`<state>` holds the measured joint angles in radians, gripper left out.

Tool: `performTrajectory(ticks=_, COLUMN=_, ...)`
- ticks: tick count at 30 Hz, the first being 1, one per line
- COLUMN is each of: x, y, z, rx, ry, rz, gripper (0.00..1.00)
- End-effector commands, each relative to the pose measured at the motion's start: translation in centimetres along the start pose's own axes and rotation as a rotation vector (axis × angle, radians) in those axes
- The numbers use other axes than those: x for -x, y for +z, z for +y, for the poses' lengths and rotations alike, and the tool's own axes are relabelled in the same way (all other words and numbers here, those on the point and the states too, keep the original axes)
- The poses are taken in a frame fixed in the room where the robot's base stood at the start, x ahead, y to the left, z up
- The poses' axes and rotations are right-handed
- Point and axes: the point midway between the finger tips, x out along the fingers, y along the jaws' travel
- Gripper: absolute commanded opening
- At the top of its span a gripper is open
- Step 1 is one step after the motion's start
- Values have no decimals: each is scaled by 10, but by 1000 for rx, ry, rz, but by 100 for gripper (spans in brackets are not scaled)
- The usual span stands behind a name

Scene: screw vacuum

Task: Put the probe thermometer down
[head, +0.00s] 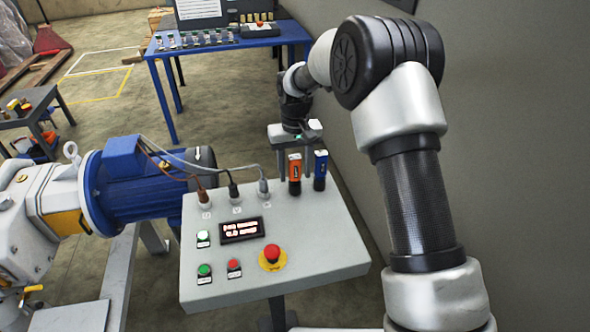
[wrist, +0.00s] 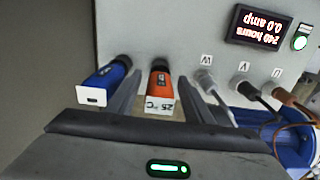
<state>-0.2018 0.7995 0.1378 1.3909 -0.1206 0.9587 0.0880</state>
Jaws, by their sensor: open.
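The probe thermometer, an orange device (head: 294,173) with a dark tip, stands at the back edge of the grey control panel (head: 330,245). In the wrist view the orange thermometer (wrist: 161,86) reads 25 °C on its end, and its dark tip meets the panel face. My gripper (head: 296,160) is open at the panel's back edge. In the wrist view its two fingers (wrist: 166,88) lie on either side of the orange thermometer, with gaps visible beside it. How the thermometer's lower end is seated is hidden.
A blue device (head: 320,170) stands close beside the thermometer, outside my fingers. Cable plugs (head: 235,190) line the panel's back edge on the other side. The panel has a display (head: 241,230) and a red emergency button (head: 271,253). A blue motor (head: 130,180) and a grey wall (head: 500,150) flank the panel.

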Motion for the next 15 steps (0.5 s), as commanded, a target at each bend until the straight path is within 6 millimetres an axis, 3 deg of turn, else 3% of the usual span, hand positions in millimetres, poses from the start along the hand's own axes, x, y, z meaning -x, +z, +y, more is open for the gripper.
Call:
performTrajectory(ticks=5, x=18, y=-1, z=0, rx=0, ry=0, rz=3, gripper=47)
performTrajectory(ticks=15, x=90, y=-1, z=0, rx=0, ry=0, rz=4, gripper=47)
